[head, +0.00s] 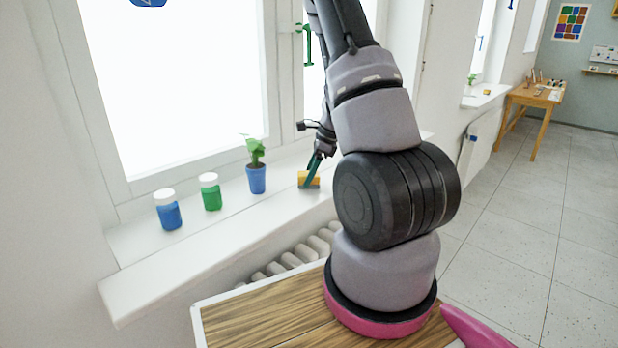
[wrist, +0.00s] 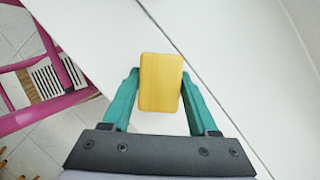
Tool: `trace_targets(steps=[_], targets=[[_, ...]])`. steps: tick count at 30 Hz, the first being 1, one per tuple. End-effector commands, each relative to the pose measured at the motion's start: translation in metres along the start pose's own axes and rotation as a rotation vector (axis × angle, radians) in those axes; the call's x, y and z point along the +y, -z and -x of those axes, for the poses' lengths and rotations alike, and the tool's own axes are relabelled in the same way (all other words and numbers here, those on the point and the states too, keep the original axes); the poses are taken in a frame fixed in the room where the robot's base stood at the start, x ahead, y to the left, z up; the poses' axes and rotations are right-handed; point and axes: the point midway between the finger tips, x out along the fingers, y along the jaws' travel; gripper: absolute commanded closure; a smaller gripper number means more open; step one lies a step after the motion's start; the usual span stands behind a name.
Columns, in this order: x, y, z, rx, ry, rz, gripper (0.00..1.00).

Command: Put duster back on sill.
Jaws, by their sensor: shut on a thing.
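The duster (head: 309,180) is a small block with a yellow top and a darker lower part. It is at the window sill (head: 190,262), to the right of the potted plant. In the wrist view the duster's yellow face (wrist: 160,83) lies between the two green fingers of my gripper (wrist: 160,92), which is shut on it. In the head view my gripper (head: 312,172) reaches down to the duster from above. The white sill (wrist: 100,35) shows beneath it in the wrist view. I cannot tell whether the duster touches the sill.
On the sill to the left stand a blue jar (head: 167,210), a green jar (head: 210,192) and a plant in a blue pot (head: 256,172). A radiator (head: 290,258) is below the sill. The window frame (head: 200,172) rises behind. The sill's front strip is clear.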

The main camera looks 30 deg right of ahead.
Motion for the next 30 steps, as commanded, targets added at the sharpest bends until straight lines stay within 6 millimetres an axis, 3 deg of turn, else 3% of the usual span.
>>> trace_targets(steps=[12, 13, 15, 26, 30], targets=[[0.000, 0.004, -0.008, 0.000, 0.001, 0.000, 0.85], [0.000, 0.004, -0.009, 0.000, 0.001, 0.000, 0.37], [0.000, 0.003, -0.008, 0.000, 0.001, 0.001, 0.10], [0.000, 0.002, -0.006, 0.000, 0.002, 0.001, 0.10], [-0.001, 0.002, 0.010, -0.002, 0.005, 0.002, 0.10]])
